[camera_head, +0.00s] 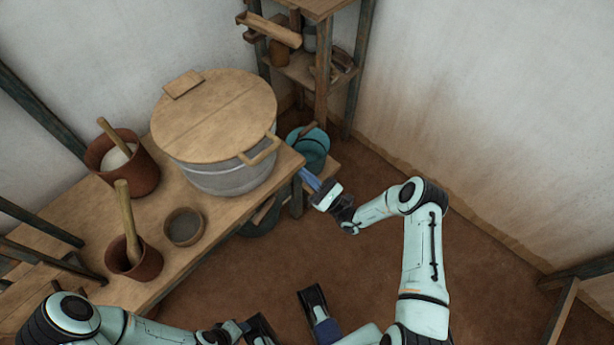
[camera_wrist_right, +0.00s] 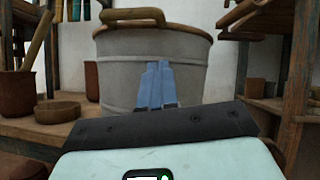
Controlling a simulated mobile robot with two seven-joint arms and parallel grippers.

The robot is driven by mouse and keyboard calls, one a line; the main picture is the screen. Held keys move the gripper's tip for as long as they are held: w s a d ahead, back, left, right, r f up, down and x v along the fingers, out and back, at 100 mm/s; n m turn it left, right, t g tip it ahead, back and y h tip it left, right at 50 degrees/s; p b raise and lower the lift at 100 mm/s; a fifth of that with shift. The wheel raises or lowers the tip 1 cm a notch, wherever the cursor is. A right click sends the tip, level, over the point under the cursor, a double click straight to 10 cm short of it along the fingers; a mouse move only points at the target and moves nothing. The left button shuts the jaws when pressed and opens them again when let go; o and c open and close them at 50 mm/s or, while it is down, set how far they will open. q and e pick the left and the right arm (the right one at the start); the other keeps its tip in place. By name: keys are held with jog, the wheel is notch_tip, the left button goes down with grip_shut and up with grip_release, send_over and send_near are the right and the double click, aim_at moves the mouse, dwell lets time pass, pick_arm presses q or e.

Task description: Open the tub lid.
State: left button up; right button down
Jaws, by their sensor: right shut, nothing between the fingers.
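The round wooden tub lid (camera_head: 215,112) lies flat on the grey metal tub (camera_head: 228,178), which stands on the wooden bench. The lid has a wooden loop handle (camera_head: 262,150) at its near right rim and a flat wooden block (camera_head: 183,84) at its far edge. In the right wrist view the handle (camera_wrist_right: 132,16) is above and left of the fingers, and the tub wall (camera_wrist_right: 195,70) is behind them. My right gripper (camera_head: 306,177) is shut and empty, right of the tub, apart from the handle.
Two brown pots (camera_head: 135,165) (camera_head: 143,263) with wooden pestles and a small bowl (camera_head: 184,226) stand on the bench (camera_head: 190,258). A teal bucket (camera_head: 309,148) is behind my right gripper. A shelf (camera_head: 322,100) stands at the back. The floor to the right is clear.

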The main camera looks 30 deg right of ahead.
jog(key=w+a+r, duration=0.3)
jog(key=w+r, duration=0.2)
jog(key=r, duration=0.2)
jog(key=shift+a+r, duration=0.15)
jog(key=shift+a, duration=0.25)
jog(key=shift+w, duration=0.1)
